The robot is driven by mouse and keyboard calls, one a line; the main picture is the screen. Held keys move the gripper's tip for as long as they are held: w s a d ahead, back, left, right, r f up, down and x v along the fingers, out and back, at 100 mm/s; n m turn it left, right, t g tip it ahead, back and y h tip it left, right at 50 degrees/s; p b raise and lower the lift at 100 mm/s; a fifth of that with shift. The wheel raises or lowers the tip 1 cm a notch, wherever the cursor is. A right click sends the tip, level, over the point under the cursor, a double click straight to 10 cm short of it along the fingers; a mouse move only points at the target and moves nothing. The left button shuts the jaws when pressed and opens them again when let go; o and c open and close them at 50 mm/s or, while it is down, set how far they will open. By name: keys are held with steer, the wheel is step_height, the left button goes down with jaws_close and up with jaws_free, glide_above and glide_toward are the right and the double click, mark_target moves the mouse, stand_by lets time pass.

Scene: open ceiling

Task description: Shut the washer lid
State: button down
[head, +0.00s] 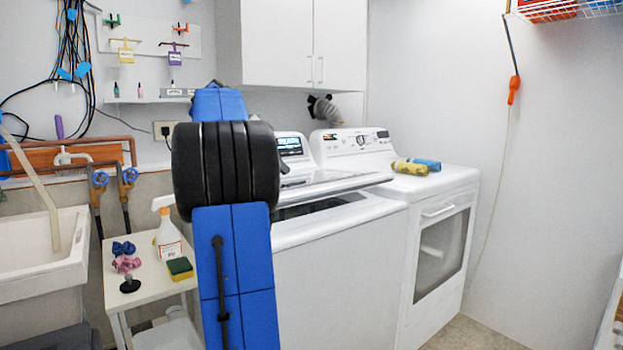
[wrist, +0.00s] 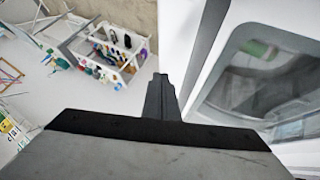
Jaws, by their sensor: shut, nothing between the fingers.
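The white top-loading washer (head: 335,265) stands in the middle of the head view, partly behind my blue and black arm. Its lid (head: 345,182) has a glassy panel and a white rim. The lid is tilted a little above the washer top, with a dark gap under its front edge. My arm hides the left part of the lid. In the wrist view my gripper (wrist: 160,85) is shut and empty, pointing up the picture. A white-framed glass panel (wrist: 265,75) lies to its right; I cannot tell whether they touch.
A white dryer (head: 440,235) with a yellow and a blue item on top stands right of the washer. A small side table (head: 145,270) with a spray bottle (head: 168,238) and sponge is at left, beside a sink (head: 45,255). Wall cabinets (head: 290,45) hang above.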

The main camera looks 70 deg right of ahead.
steer(key=s+d+r+t, duration=0.3)
steer(key=s+r+t, duration=0.3)
steer(key=r, duration=0.4)
glide_above(313, 196)
steer(key=shift+y, duration=0.4)
steer(key=f, duration=1.2)
steer(key=shift+w+d+f, duration=0.25)
steer(key=shift+w+d, duration=0.05)
steer(key=shift+w, duration=0.1)
steer(key=shift+f, duration=0.65)
steer(key=f, duration=0.4)
steer(key=s+f, duration=0.1)
steer(key=f, duration=0.1)
steer(key=shift+a+f, duration=0.3)
steer(key=r, duration=0.6)
steer(key=shift+w+r, duration=0.25)
steer(key=shift+r, duration=0.1)
steer(key=s+v, duration=0.1)
steer(key=v, duration=0.7)
steer(key=shift+a+r, duration=0.35)
steer(key=shift+r, duration=0.1)
